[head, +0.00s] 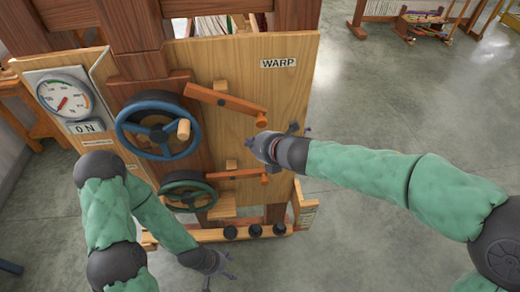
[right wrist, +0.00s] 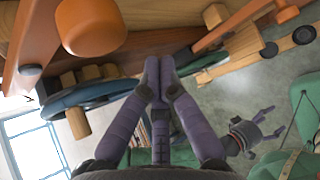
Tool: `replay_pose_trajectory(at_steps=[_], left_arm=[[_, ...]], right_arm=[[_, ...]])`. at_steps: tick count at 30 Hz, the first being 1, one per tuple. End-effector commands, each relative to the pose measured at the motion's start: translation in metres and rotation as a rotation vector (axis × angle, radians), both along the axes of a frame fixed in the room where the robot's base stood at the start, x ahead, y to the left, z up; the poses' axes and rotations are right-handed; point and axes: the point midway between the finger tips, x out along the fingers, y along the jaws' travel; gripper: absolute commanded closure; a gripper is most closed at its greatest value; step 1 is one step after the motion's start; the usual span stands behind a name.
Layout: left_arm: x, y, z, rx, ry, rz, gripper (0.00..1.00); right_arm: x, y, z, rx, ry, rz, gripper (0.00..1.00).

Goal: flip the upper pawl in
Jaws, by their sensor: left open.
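The upper pawl (head: 225,101) is an orange bar on the wooden panel, sloping down to the right to a round orange knob. In the right wrist view its knob (right wrist: 90,25) looms large at upper left. The lower pawl (head: 232,174) lies nearly level below it; it also shows in the right wrist view (right wrist: 230,28). My right gripper (head: 260,147) is below the upper pawl's knob and above the lower pawl, apparently apart from both. Its fingertips (right wrist: 158,75) are together with nothing between them. My left gripper (head: 219,272) is open and empty, low before the panel's base.
A blue handwheel (head: 121,128) with a wooden knob is left of the pawls. A green handwheel (head: 211,192) is below it. A gauge (head: 65,97) marked ON is at far left. A ledge with black knobs (head: 254,231) runs along the base.

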Motion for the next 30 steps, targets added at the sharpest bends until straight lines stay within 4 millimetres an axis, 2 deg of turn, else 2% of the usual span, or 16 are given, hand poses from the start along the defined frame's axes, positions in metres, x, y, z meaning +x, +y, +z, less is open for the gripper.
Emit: replay_pose_trajectory(at_steps=[1, 2, 3, 6, 14, 30], left_arm=[[0.000, 0.000, -0.006, 0.000, 0.000, 0.000, 0.33], [0.000, 0.000, -0.004, 0.000, 0.000, 0.000, 0.33], [0.000, 0.000, 0.004, 0.000, 0.001, 0.000, 0.33], [0.001, 0.000, 0.014, 0.000, -0.001, 0.000, 0.33], [0.000, 0.000, 0.029, 0.000, 0.000, 0.000, 0.33], [0.000, 0.000, 0.032, 0.000, 0.000, 0.000, 0.33]], right_arm=[[0.005, 0.004, -0.007, -0.001, 0.000, 0.001, 1.00], [0.007, 0.004, -0.006, -0.001, 0.001, 0.000, 1.00], [0.007, 0.000, 0.003, -0.001, 0.000, -0.002, 1.00], [0.008, -0.007, 0.012, -0.001, 0.000, -0.002, 1.00], [0.010, -0.018, 0.026, -0.001, 0.001, -0.002, 1.00], [0.010, -0.021, 0.028, -0.002, 0.000, -0.001, 1.00]])
